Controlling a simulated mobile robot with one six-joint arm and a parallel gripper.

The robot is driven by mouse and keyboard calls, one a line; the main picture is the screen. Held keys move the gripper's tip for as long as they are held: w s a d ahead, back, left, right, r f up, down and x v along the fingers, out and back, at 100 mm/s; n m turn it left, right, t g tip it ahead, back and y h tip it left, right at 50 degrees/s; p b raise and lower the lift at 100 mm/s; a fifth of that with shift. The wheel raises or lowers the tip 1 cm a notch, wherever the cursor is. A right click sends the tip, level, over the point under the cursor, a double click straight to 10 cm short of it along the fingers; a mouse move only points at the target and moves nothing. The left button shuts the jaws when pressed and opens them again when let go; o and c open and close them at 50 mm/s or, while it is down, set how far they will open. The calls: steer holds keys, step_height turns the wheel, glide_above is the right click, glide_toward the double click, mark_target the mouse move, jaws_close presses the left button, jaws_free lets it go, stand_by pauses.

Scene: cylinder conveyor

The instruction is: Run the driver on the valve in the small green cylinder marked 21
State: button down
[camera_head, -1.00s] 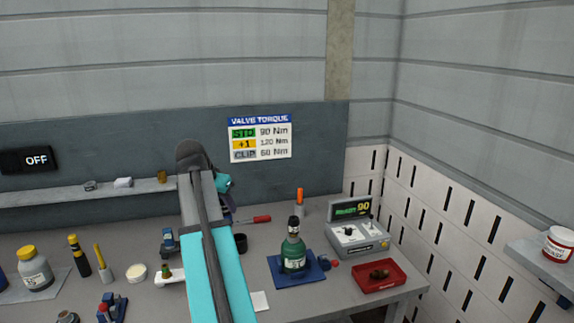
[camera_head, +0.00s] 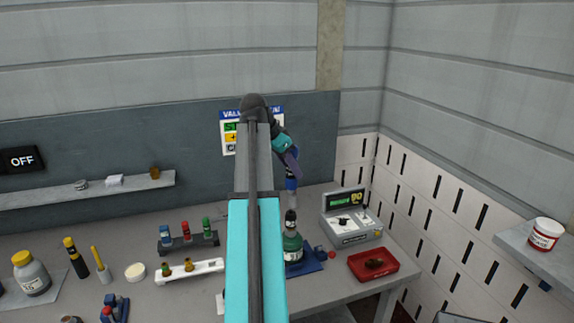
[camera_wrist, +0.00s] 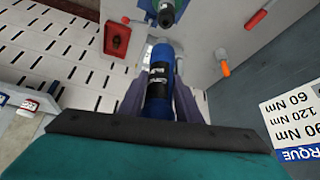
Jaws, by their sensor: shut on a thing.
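The small green cylinder (camera_head: 292,246) stands upright in a blue holder (camera_head: 312,262) on the bench, partly behind my arm. Its black valve top (camera_head: 290,217) faces up; its marking is not readable. My gripper (camera_head: 291,174) is shut on the blue driver (camera_head: 291,184), which points down with its silver nose close above the valve. I cannot tell whether they touch. In the wrist view the driver (camera_wrist: 160,75) with a black label sits between the purple fingers of my gripper (camera_wrist: 160,100), and the green cylinder (camera_wrist: 166,12) shows at the top edge.
A control box (camera_head: 350,225) with a lit green display reading 90 stands right of the cylinder. A red tray (camera_head: 373,265) lies in front of it. A rack of coloured sockets (camera_head: 188,243) and a white strip with brass fittings (camera_head: 190,271) lie to the left.

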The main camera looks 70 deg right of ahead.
mark_target(291, 190)
stand_by(0.5)
steer(key=shift+f+b, duration=1.55)
steer(key=shift+f, duration=1.55)
steer(key=shift+a+f+b, duration=0.1)
steer(key=shift+f+b, duration=0.2)
steer(key=shift+f, duration=0.85)
stand_by(3.2)
